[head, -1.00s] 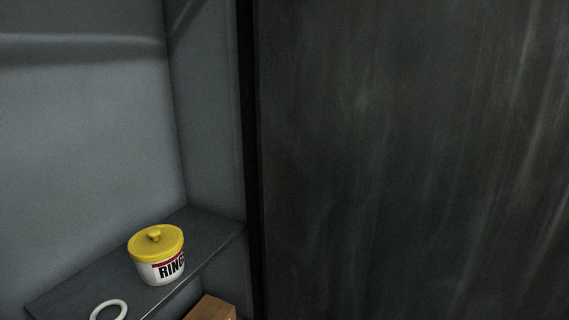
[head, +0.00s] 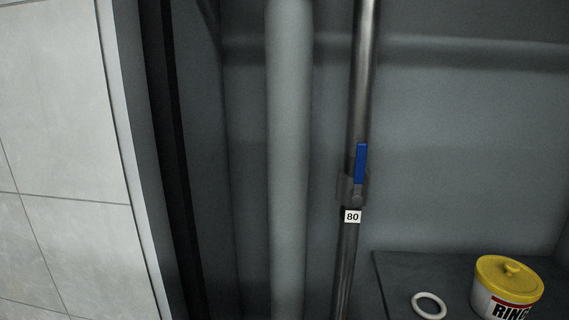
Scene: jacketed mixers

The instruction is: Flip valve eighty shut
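Valve eighty (head: 356,191) sits on a thin metal pipe (head: 362,90) in a grey recess in the head view. Its blue lever (head: 361,164) points up, in line with the pipe. A white label (head: 352,217) reading "80" is just below the valve body. Neither of my grippers shows in the head view.
A thicker grey pipe (head: 289,150) runs upright to the left of the valve. At the lower right a dark shelf (head: 395,268) bears a white ring (head: 429,305) and a yellow-lidded tub (head: 507,290). A tiled wall (head: 60,120) and dark frame edge bound the recess on the left.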

